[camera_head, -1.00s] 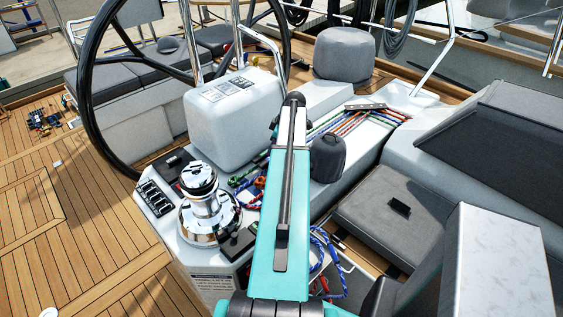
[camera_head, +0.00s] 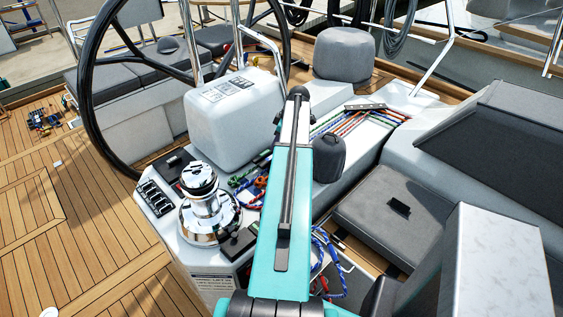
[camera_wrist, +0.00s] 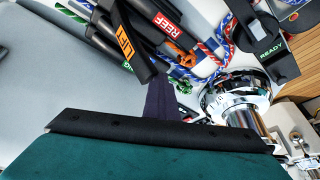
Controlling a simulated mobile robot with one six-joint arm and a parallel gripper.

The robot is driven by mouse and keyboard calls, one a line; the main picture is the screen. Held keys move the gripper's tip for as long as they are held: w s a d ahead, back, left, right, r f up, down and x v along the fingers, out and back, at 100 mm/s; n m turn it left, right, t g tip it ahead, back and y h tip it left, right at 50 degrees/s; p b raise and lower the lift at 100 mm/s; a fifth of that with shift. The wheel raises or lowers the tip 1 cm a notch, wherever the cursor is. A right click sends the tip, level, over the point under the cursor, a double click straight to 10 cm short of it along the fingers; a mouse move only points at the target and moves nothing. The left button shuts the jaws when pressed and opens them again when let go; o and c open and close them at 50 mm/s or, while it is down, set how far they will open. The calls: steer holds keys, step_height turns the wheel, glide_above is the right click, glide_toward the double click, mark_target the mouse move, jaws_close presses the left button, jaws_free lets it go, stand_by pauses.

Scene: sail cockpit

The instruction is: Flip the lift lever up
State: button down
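The lift lever (camera_wrist: 126,42) is a dark bar with an orange LIFT label, at the upper left of the wrist view. Its label faces the camera and it lies slanted in the picture. A second dark lever (camera_wrist: 164,22) with a red REEF label sits right beside it. My gripper (camera_wrist: 160,98) shows at the bottom of the wrist view as teal and black parts, close below the levers. Its fingertips are not clear, and I cannot tell whether it touches the lift lever. In the head view my own arm hides the lever area.
A chrome winch (camera_head: 208,205) stands beside the levers and also shows in the wrist view (camera_wrist: 240,98). Coloured ropes (camera_wrist: 215,45) lie close to the levers. A black READY box (camera_wrist: 268,45) is at the upper right. A pale rounded housing (camera_head: 235,112) stands behind the winch.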

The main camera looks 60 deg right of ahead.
steer(key=shift+s+d+f, duration=0.25)
steer(key=shift+s+d, duration=0.2)
steer(key=shift+d, duration=0.25)
steer(key=shift+d+f, duration=0.1)
steer(key=shift+d, duration=0.15)
steer(key=shift+w+a, duration=0.15)
steer(key=shift+r, duration=0.25)
steer(key=shift+w+d+r+p, duration=0.15)
steer(key=shift+d+r+p, duration=0.15)
steer(key=shift+d+r, duration=0.25)
steer(key=shift+w+a+b, duration=0.2)
steer(key=shift+w+a, duration=0.1)
steer(key=shift+a, duration=0.75)
steer(key=shift+w+a+b, duration=0.15)
steer(key=shift+w+a, duration=0.1)
steer(key=shift+a, duration=0.8)
steer(key=shift+r, duration=0.15)
step_height(320, 180, up, 6)
steer(key=shift+f+p, duration=0.1)
steer(key=shift+p, duration=1.15)
